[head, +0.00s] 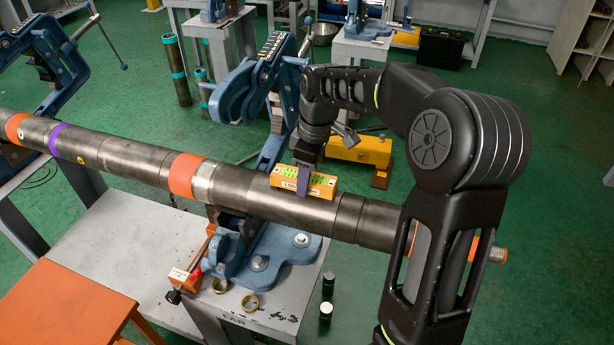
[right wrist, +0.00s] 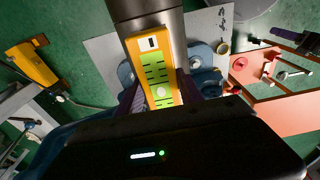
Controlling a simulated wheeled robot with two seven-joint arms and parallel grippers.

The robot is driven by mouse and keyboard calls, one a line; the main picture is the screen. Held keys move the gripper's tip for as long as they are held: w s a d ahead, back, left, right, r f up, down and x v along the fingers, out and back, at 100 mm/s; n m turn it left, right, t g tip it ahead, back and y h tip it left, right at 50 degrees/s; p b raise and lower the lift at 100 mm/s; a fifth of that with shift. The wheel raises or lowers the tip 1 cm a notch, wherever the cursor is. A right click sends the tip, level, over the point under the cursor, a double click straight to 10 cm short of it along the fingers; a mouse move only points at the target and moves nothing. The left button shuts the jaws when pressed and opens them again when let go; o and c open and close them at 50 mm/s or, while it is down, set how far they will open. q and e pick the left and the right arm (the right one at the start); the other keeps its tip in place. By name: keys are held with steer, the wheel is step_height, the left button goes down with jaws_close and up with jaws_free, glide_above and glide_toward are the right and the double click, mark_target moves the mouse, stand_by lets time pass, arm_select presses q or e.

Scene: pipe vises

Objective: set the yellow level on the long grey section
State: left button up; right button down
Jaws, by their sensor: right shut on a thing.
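The yellow level (head: 305,183) has a bright green window and a white label. It lies along the top of the long grey section (head: 130,151), right of the orange band, and looks to be resting on it or just above it. My right gripper (head: 303,183) is shut on the level from above. In the right wrist view the yellow level (right wrist: 157,75) sits between the purple fingers, over the grey section (right wrist: 150,15). Contact with the pipe is hard to tell. My left gripper is not in view.
A blue pipe vise (head: 257,262) on a grey table (head: 130,228) supports the pipe. Another blue vise (head: 45,60) stands at the upper left. An orange stool (head: 70,308) is at the lower left.

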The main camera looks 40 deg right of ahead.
steer(key=shift+f, duration=0.15)
steer(key=c, duration=0.7)
jaws_free()
steer(key=shift+r+p, duration=2.6)
steer(key=shift+r, duration=0.9)
